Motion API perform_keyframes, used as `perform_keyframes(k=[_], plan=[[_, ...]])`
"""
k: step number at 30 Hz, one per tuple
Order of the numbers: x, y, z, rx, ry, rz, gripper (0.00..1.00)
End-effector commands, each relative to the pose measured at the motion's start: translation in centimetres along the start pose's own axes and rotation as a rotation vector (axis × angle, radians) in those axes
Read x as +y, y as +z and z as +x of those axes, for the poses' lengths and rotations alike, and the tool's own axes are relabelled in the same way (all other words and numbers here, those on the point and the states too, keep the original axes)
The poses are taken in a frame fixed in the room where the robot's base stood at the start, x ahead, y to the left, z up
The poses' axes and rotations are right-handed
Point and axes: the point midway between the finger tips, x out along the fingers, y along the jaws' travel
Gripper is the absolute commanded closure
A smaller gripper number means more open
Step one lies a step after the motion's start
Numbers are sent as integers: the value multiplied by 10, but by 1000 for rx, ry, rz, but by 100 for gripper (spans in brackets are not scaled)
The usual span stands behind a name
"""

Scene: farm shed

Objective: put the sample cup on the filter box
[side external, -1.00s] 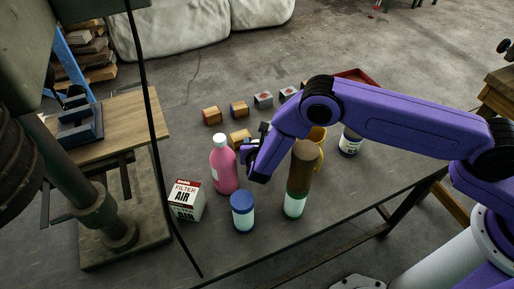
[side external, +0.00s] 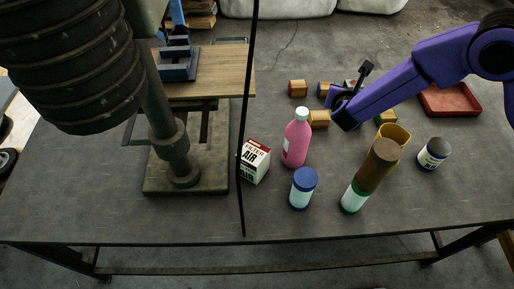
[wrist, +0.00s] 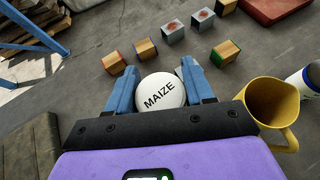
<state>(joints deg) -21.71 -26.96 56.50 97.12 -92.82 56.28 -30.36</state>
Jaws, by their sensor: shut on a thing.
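The sample cup (wrist: 161,94) shows in the wrist view as a round white top marked MAIZE, between the two blue fingers of my gripper (wrist: 160,72). My gripper is shut on it. In the side view my gripper (side external: 342,104) is behind and to the right of the pink bottle, and I cannot make out the cup there. The filter box (side external: 255,161), white with a dark red top band and FILTER AIR print, stands upright on the table left of the pink bottle. It is not seen in the wrist view.
The pink bottle (side external: 296,143) and blue-lidded jar (side external: 303,188) stand right of the box. Several small blocks and a red tray (side external: 452,100) lie behind. A drill press (side external: 172,140) stands left.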

Motion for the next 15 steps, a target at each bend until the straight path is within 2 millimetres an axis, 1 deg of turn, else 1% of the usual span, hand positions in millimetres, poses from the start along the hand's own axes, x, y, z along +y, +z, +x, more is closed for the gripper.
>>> perform_keyframes(k=[1,6,15], plan=[[1,18,-9,-3,4,8,79],[1,56,-31,-2,4,6,79],[0,102,-56,-1,2,3,79]])
